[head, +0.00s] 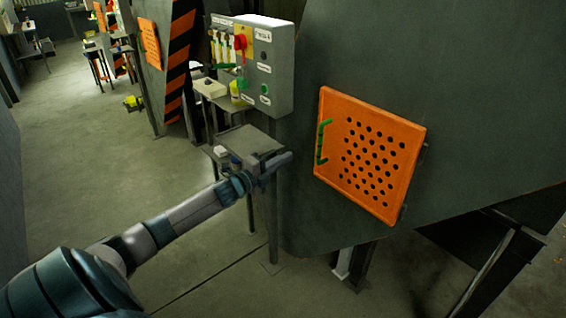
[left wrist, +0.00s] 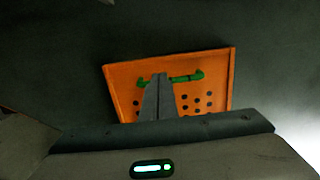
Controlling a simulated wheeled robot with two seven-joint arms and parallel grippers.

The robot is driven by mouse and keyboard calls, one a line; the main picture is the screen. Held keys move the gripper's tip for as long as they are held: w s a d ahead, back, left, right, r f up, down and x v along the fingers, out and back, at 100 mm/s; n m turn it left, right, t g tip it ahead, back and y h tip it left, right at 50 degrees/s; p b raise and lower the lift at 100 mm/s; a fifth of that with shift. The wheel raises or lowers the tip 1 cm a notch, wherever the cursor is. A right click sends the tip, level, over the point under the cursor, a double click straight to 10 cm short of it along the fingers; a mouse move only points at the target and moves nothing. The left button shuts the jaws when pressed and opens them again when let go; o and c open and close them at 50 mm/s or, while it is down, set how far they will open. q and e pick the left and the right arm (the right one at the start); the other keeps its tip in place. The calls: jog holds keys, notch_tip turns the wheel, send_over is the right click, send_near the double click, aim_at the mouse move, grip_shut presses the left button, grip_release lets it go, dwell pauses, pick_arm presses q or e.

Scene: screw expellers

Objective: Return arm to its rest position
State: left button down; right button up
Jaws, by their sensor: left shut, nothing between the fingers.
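My left arm reaches in from the lower left of the head view. Its gripper (head: 287,158) is shut and empty, to the left of an orange perforated door (head: 370,150) with a green handle (head: 322,141). The gripper is apart from the handle in the head view. In the left wrist view, the shut fingers (left wrist: 158,82) overlap the green handle (left wrist: 187,78) and the orange door (left wrist: 122,80); how far off they are cannot be told there. The door looks shut against the grey machine (head: 440,60). My right gripper does not show.
A grey control box (head: 275,55) with a red switch (head: 240,42) stands above the gripper. A small grey table (head: 250,140) is behind the gripper. A black and orange striped panel (head: 180,65) stands further back. The floor (head: 80,180) at left is clear.

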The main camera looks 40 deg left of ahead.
pick_arm(q)
jog(key=shift+s, duration=0.2)
dwell(0.5)
jog(key=s+d+f+n+g+y, duration=0.1)
jog(key=s+f+n+g, duration=0.3)
jog(key=f, duration=0.8)
jog(key=s+f+n+y+b, duration=0.15)
jog(key=s+f, duration=0.45)
jog(key=f, duration=0.7)
jog(key=s+d+f+n+g+y+p, duration=0.1)
jog(key=s+f+n+g, duration=0.3)
jog(key=f, duration=0.8)
jog(key=s+d+f+n+g+b, duration=0.1)
jog(key=s+d+f, duration=0.2)
jog(key=s+f, duration=0.45)
jog(key=s+d+f+n+g, duration=0.1)
jog(key=s+d+f, duration=0.2)
jog(key=s+f, duration=0.45)
jog(key=s+d+f+n+g, duration=0.1)
jog(key=s+d+f, duration=0.4)
jog(key=s, duration=0.6)
jog(key=s+d+f+n+g+h, duration=0.1)
jog(key=s+d+f+n+g, duration=0.1)
jog(key=s+d+f, duration=0.3)
jog(key=s+d+f+n+g, duration=0.2)
jog(key=s+d+f, duration=0.4)
jog(key=s, duration=1.3)
jog(key=d+g+b, duration=0.1)
jog(key=d, duration=0.2)
jog(key=shift+d+g, duration=0.4)
